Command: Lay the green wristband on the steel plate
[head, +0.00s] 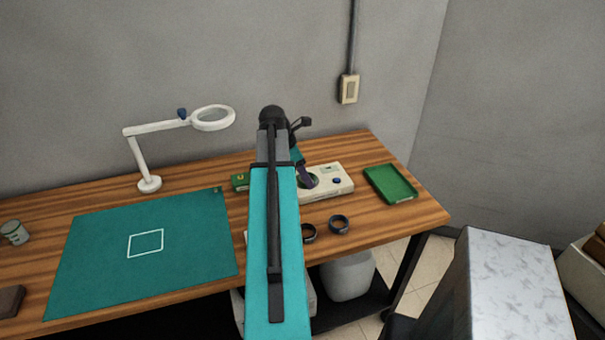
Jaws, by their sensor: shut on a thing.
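My gripper (307,182) is at the far end of my teal arm, low over a white device (340,178) on the wooden bench. Its jaws are small and partly hidden by the arm. A green ring-shaped edge, seemingly the green wristband (314,181), shows at the jaws, which are shut on it. Whether the band touches the device cannot be told. No steel plate can be clearly made out; the round spot on the device under the gripper is mostly covered.
A green tray (390,184) is at right, a small green box (240,181) left of my arm. A teal mat (146,250) with a white square and a magnifier lamp (150,184) stand left.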

